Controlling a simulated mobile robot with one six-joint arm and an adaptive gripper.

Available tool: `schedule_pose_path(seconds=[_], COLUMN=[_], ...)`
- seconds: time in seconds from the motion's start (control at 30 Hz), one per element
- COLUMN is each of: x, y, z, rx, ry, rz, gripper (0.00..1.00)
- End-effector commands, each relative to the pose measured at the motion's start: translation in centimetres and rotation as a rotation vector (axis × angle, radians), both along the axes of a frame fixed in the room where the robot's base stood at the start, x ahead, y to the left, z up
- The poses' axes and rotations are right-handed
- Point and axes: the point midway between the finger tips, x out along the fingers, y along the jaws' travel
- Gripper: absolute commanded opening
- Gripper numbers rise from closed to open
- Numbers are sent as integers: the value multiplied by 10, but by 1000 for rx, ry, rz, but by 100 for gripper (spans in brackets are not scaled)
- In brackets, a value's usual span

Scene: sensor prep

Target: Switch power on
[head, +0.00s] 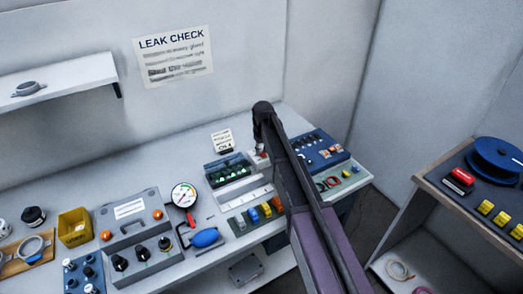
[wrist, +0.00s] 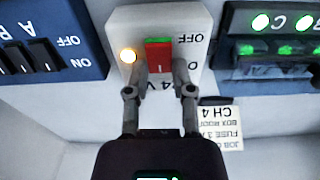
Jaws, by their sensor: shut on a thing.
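The power switch (wrist: 159,55) is a red rocker with a green edge on a white box (wrist: 120,22), with an amber lamp (wrist: 128,56) lit beside it. The wrist view shows the box upside down; an OFF label reads clearly, and the other label is partly hidden. My gripper (wrist: 160,90) is shut on the switch, one finger on each side of its lower part. In the head view my gripper (head: 259,146) reaches down to the white box, where the red of the switch (head: 263,154) just shows. My arm hides much of the surroundings.
A blue switch panel (wrist: 82,75) and a module with lit green lamps (wrist: 270,28) flank the box. A job card (wrist: 222,118) stands behind. A side table (head: 430,190) is at right.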

Motion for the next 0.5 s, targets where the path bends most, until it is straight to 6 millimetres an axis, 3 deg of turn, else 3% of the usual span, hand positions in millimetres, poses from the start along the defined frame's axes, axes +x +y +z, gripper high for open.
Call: schedule_pose_path(seconds=[0.5], x=[-2], y=[2], z=[-2], rx=[-49], ry=[84], rz=[1], gripper=[0])
